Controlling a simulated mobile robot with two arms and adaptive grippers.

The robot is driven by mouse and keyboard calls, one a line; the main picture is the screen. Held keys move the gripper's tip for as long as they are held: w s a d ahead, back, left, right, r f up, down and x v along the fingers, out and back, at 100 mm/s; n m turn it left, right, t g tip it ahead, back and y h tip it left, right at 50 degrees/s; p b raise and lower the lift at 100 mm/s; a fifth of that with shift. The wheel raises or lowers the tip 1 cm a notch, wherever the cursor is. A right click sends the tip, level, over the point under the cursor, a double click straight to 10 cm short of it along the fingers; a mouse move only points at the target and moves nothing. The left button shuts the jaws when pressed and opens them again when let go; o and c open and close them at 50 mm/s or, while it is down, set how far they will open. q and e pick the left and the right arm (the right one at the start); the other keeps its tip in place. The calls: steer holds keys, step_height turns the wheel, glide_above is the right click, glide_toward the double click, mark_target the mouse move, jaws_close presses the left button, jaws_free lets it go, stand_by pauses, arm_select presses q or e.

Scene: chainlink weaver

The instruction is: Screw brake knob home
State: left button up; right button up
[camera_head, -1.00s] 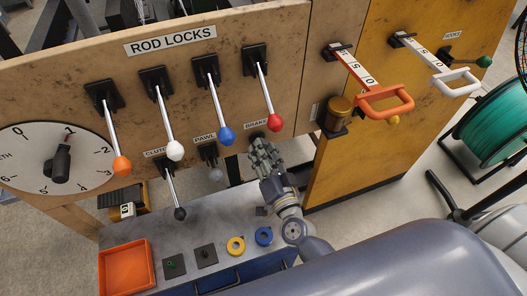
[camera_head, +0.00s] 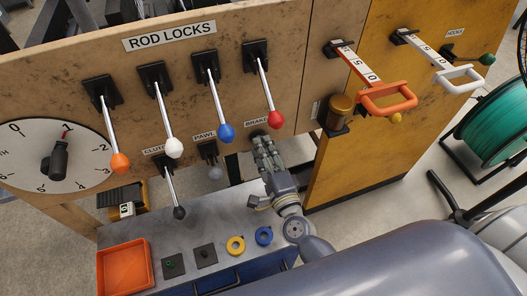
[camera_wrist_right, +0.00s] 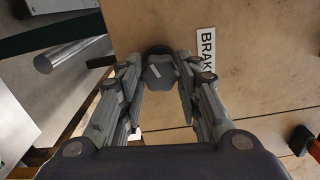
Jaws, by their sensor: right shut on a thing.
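The brake knob (camera_wrist_right: 160,76) is dark grey with a short light mark. In the right wrist view it sits between my right gripper's (camera_wrist_right: 160,88) two fingers, close to the panel and beside the white BRAKE label (camera_wrist_right: 205,48). In the head view my right gripper (camera_head: 264,150) reaches up to the panel just below the BRAKE label (camera_head: 257,122), and its fingers hide the knob there. The gripper is shut on the knob. The knob's thread and how far it is seated are hidden. My left gripper is not in view.
The red-tipped lever (camera_head: 276,118) hangs just above my right gripper. The clutch lever (camera_head: 174,190) and pawl lever (camera_head: 214,171) stand to the left. An orange tray (camera_head: 124,267) and blue and yellow rings lie on the bench below. The orange handle (camera_head: 388,99) juts out at right.

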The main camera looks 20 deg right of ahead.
steer(key=shift+d+m+b, duration=0.1)
steer(key=shift+m+b, duration=1.7)
steer(key=shift+m, duration=6)
steer(key=shift+r, duration=0.1)
steer(key=o, duration=1)
steer(key=shift+o, duration=0.2)
